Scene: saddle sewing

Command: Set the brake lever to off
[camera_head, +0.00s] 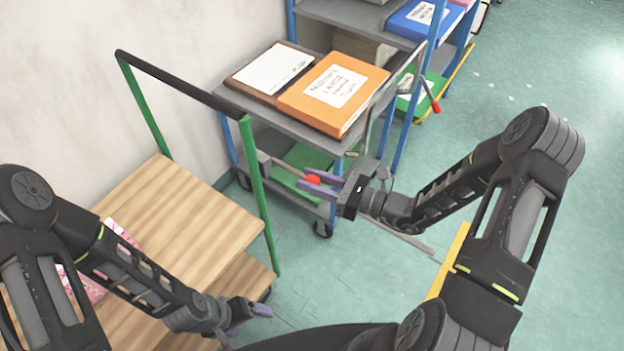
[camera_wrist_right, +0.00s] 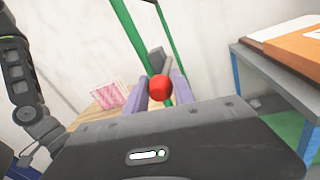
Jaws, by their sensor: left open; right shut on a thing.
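The brake lever's red ball knob (camera_head: 313,179) is near the green post of the wooden cart (camera_head: 195,210). My right gripper (camera_head: 320,188) has its purple fingers around the knob and is shut on it. In the right wrist view the red knob (camera_wrist_right: 160,85) sits between the fingers, with a grey block (camera_wrist_right: 155,60) behind it. Much of the lever's shaft is hidden. My left gripper (camera_head: 250,311) is open and empty, low by the cart's near corner.
A grey shelf cart (camera_head: 285,125) holds an orange binder (camera_head: 330,95) and a white-topped one (camera_head: 272,70). A second lever with a red grip (camera_head: 431,92) is on its right side. A pink patterned item (camera_head: 118,240) lies on the wooden cart.

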